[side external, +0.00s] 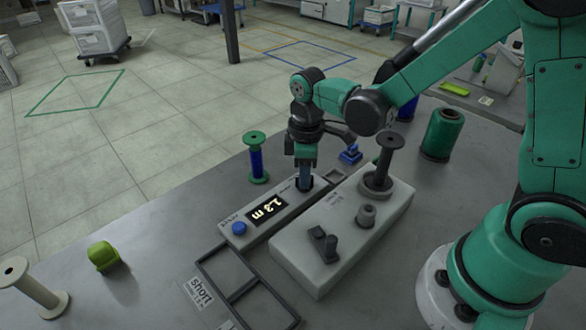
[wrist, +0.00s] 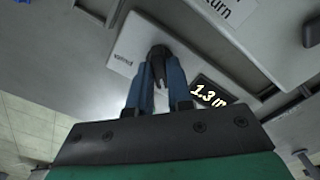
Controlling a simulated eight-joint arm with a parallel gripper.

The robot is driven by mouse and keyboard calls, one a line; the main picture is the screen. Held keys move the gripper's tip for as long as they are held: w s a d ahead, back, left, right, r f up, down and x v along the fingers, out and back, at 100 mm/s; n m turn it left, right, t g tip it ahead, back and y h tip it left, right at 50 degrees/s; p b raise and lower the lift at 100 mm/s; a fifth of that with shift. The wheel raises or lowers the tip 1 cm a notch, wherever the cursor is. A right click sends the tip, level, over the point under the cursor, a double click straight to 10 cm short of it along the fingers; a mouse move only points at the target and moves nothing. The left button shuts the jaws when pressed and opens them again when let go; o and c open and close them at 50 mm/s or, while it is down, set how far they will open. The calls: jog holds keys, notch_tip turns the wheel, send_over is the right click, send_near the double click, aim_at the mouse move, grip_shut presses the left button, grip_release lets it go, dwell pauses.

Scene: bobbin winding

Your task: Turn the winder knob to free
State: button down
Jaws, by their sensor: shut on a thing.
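My gripper (side external: 304,180) points down over the right end of the pale box with a lit display (side external: 267,211). In the wrist view its blue fingers (wrist: 157,82) are shut on a dark knob (wrist: 158,53) on that box. A small label beside the knob is hard to read, so I cannot tell the knob's setting. The display reads 1.3 m. A blue button (side external: 239,228) sits at the box's left end.
A pale winder block (side external: 290,249) beside it carries a dark bobbin (side external: 384,161), a grey post (side external: 367,213) and a dark lever (side external: 325,244). A blue-wound spool (side external: 257,163) stands behind, a green thread cone (side external: 441,134) to the right. An empty two-part tray (side external: 222,290) lies in front.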

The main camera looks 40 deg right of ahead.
jog(key=m, duration=0.4)
jog(key=shift+m, duration=2.2)
jog(key=c, duration=0.8)
grip_release()
